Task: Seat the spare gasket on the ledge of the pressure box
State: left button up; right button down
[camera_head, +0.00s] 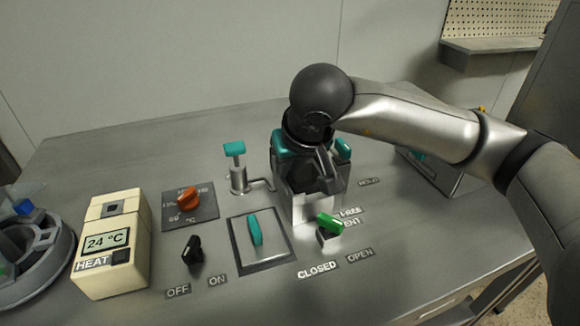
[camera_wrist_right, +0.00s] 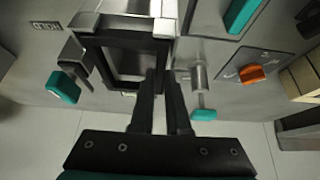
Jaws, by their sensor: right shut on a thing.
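The pressure box (camera_head: 303,210) is a silver square box standing on the metal bench, and its rim (camera_wrist_right: 122,20) shows in the right wrist view. A black square frame, which looks like the gasket (camera_wrist_right: 128,40), lies at the box's mouth in that view. My right gripper (camera_head: 318,178) points down over the box. Its fingers (camera_wrist_right: 160,78) are close together and shut on the near side of the gasket. I cannot tell whether the gasket rests flat on the ledge or sits slightly above it. My left gripper is out of view.
A teal-handled post (camera_head: 235,150) stands left of the box. A green vent lever (camera_head: 330,222) is in front. A teal switch (camera_head: 255,230), an orange knob (camera_head: 189,200), a black knob (camera_head: 194,248) and a cream heater unit (camera_head: 112,245) are to the left.

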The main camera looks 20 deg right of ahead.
dwell(0.9)
jog(key=shift+f+b, duration=0.1)
jog(key=shift+b, duration=0.25)
jog(key=shift+f+b, duration=0.3)
jog(key=shift+b, duration=0.1)
jog(key=shift+f+b, duration=0.1)
jog(key=shift+b, duration=0.25)
dwell(0.5)
jog(key=shift+c, duration=2.1)
grip_release()
jog(key=shift+r+p, duration=2.25)
jog(key=shift+r, duration=1.25)
